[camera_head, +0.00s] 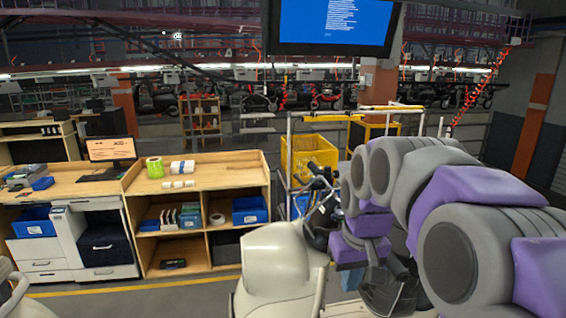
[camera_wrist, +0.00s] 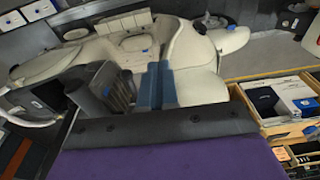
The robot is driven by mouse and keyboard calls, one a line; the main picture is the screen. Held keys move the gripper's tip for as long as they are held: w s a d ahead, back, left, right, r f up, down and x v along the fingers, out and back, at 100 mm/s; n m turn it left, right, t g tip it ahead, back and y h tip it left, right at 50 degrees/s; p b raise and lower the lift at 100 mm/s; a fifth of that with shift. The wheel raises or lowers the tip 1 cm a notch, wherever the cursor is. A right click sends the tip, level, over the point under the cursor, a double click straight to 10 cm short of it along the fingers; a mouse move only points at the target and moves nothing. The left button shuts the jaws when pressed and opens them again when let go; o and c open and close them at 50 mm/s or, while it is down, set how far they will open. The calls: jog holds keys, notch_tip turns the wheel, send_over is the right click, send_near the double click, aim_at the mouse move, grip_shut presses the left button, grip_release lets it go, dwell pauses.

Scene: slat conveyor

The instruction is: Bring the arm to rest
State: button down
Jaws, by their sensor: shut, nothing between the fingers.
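My arm, in grey and purple segments, fills the right side of the head view, folded with its lower part hanging down. My gripper shows in the wrist view as two blue fingers (camera_wrist: 158,84) lying side by side, shut with nothing between them. In the head view the dark gripper end hangs low beneath the purple segments, and its fingertips are hard to make out. A cream-coloured vehicle-like body (camera_head: 278,268) stands just left of the arm. It also shows behind the fingers in the wrist view (camera_wrist: 195,50); I cannot tell whether they touch it.
A wooden workbench (camera_head: 215,177) with tape rolls and blue bins stands to the left, beside a monitor (camera_head: 110,150). A yellow crate (camera_head: 308,155) on a rack is behind the cream body. A large blue screen (camera_head: 333,22) hangs overhead. Grey floor shows before the bench.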

jog(key=s+f+m+g+b, duration=0.1)
jog(key=s+f+b, duration=0.8)
jog(key=s+f, duration=0.5)
jog(key=s+d+f+m+g+b, duration=0.1)
jog(key=s+f+b, duration=0.9)
jog(key=f, duration=1)
jog(key=s+g, duration=0.1)
jog(key=s, duration=0.3)
jog(key=shift+s+f, duration=0.25)
jog(key=shift+a, duration=0.1)
